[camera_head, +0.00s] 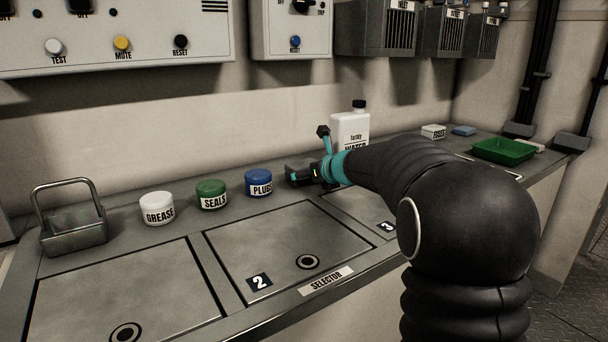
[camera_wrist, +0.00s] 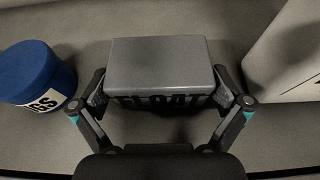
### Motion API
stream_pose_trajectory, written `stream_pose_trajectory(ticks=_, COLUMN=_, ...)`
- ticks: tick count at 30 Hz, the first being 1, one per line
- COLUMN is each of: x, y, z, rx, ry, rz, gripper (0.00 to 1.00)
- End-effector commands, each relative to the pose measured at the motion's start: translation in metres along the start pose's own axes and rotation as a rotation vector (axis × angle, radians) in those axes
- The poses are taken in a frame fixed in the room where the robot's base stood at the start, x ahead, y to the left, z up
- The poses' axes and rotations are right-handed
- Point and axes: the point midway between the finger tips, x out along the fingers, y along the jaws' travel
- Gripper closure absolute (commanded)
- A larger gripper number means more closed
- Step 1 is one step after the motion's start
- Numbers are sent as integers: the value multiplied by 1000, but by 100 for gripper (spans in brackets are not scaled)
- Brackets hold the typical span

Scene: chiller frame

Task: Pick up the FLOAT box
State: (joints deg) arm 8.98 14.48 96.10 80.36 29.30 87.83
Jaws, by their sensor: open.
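The FLOAT box (camera_wrist: 160,66) is a grey box with a dark lettered front, upright on the bench in the wrist view. My gripper (camera_wrist: 162,100) is open, with one finger on each side of the box, close to its sides. I cannot tell whether the fingers touch it. In the head view my gripper (camera_head: 302,174) is at the back of the bench between the blue PLUGS jar (camera_head: 258,183) and the white bottle (camera_head: 350,132).
The PLUGS jar stands close on the left and the white bottle close on the right. A green SEALS jar (camera_head: 211,194), a white GREASE jar (camera_head: 157,208) and a metal basket (camera_head: 72,228) stand further left. A green tray (camera_head: 503,151) lies at the far right.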

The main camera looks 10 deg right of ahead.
Motion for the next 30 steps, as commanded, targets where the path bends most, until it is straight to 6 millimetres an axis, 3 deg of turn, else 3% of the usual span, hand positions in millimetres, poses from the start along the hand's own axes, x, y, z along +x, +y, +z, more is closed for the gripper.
stream_pose_trajectory(ticks=4, x=12, y=0, z=0, rx=0, ry=0, rz=0, gripper=0)
stream_pose_trajectory(ticks=11, x=13, y=0, z=0, rx=0, ry=0, rz=-1, gripper=0)
stream_pose_trajectory(ticks=17, x=13, y=0, z=0, rx=0, ry=0, rz=-1, gripper=45)
stream_pose_trajectory(ticks=18, x=13, y=0, z=0, rx=0, ry=0, rz=-1, gripper=47)
stream_pose_trajectory(ticks=30, x=9, y=0, z=10, rx=-2, ry=-2, rz=-1, gripper=47)
